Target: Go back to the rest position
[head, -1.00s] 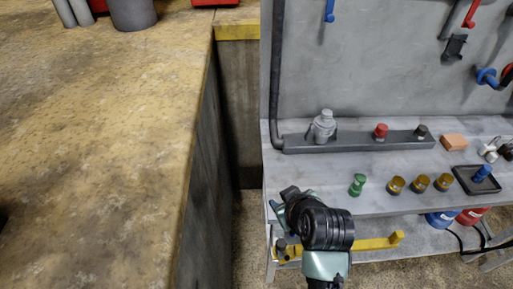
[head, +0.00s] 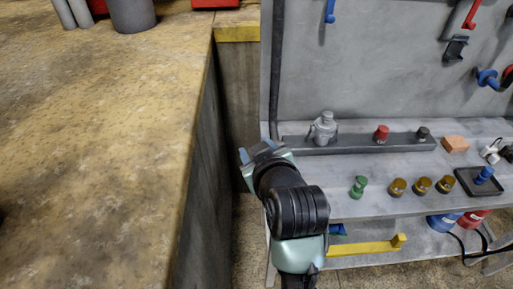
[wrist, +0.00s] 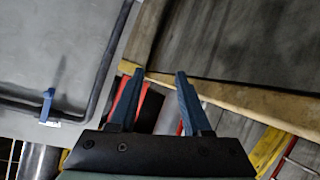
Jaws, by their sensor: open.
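My gripper (head: 257,150) is at the end of my raised arm, in the gap between the worn yellow-brown block on the left and the grey workbench on the right. In the wrist view my gripper (wrist: 157,75) shows two blue fingers apart, with nothing between them. Behind the fingers are a red part and a yellowish edge, which they do not visibly touch. In the head view the fingertips are small and partly hidden by the wrist.
The worn block (head: 110,130) has a steep side close to my gripper's left. The workbench (head: 330,190) carries a green piece (head: 358,187), several brown pieces, a black tray (head: 477,182) and a grey fitting (head: 323,128). A yellow bar (head: 365,247) lies on the lower shelf.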

